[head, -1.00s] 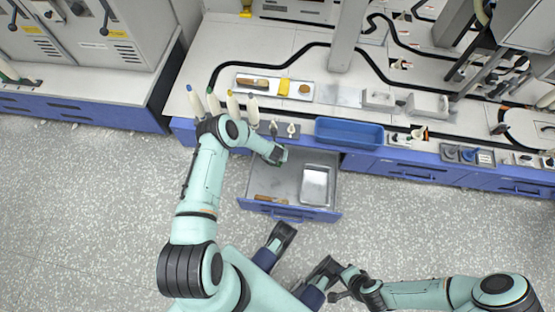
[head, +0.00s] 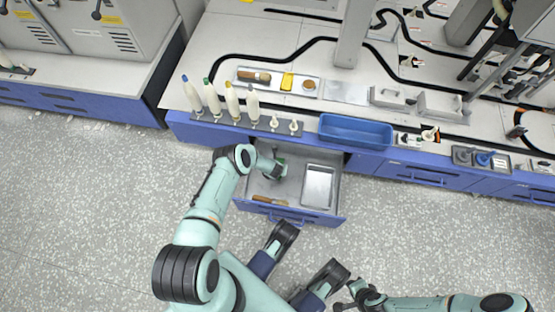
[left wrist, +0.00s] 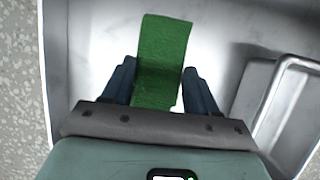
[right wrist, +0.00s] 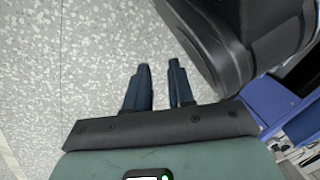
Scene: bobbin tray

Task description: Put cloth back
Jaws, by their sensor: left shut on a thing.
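The green cloth (left wrist: 163,50) is held between the two fingers of my left gripper (left wrist: 160,75), with its strip end sticking out past the fingertips. In the head view the left gripper (head: 279,172) is inside the open drawer (head: 287,190), in its back left part. The left wrist view shows the metal drawer floor (left wrist: 215,30) behind the cloth; whether the cloth touches it I cannot tell. My right gripper (right wrist: 159,68) is empty over the floor, its fingers a little apart; it also shows at the bottom of the head view (head: 350,296).
A metal tray (head: 318,187) lies in the drawer's right side, and a wooden-handled tool (head: 268,200) near its front. Above are several bottles (head: 233,104), a blue bin (head: 355,131) and a tray with a yellow item (head: 287,81) on the counter.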

